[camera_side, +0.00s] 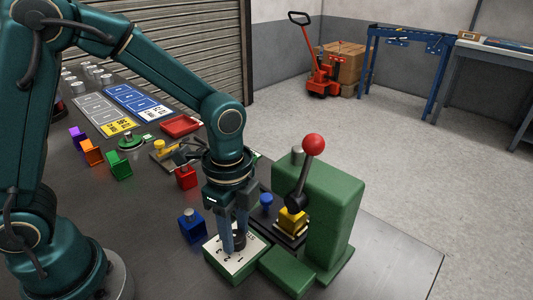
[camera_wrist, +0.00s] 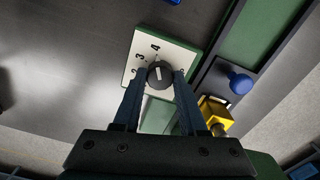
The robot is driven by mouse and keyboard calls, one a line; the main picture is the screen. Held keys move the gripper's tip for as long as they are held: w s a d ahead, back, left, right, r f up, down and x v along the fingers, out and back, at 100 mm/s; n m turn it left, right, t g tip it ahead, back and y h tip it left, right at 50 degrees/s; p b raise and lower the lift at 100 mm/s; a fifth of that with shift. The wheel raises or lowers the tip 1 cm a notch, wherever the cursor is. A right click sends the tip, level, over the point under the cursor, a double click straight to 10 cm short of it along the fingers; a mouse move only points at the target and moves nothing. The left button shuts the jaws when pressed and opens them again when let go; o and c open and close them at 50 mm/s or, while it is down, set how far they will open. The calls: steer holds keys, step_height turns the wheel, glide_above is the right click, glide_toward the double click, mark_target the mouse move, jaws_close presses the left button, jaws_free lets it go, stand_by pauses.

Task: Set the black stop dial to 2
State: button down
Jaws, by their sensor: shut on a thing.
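The black stop dial (camera_wrist: 160,74) sits on a white plate (camera_wrist: 178,52) printed with numbers; 4, 3 and what looks like 2 show along its upper left. A pale pointer line shows on the dial's top, roughly toward the 4 side; I cannot tell its exact setting. My gripper (camera_wrist: 158,76) has one finger on each side of the dial and is shut on it. In the side view, my gripper (camera_side: 233,246) points straight down at the dial (camera_side: 239,239), which is partly hidden by the fingers, on the plate (camera_side: 222,258).
A green press (camera_side: 325,215) with a red-balled lever (camera_side: 313,145) stands close to the right of my gripper. A yellow block (camera_side: 292,221) and blue knob (camera_side: 266,200) are beside it. A blue block (camera_side: 192,226) and red block (camera_side: 187,178) stand left.

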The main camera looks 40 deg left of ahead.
steer(key=shift+n, duration=0.4)
steer(key=n, duration=0.3)
steer(key=shift+n, duration=0.4)
steer(key=n, duration=0.3)
steer(key=shift+n, duration=0.3)
steer(key=n, duration=0.3)
steer(key=shift+n, duration=2.2)
steer(key=shift+c, duration=2.2)
jaws_free()
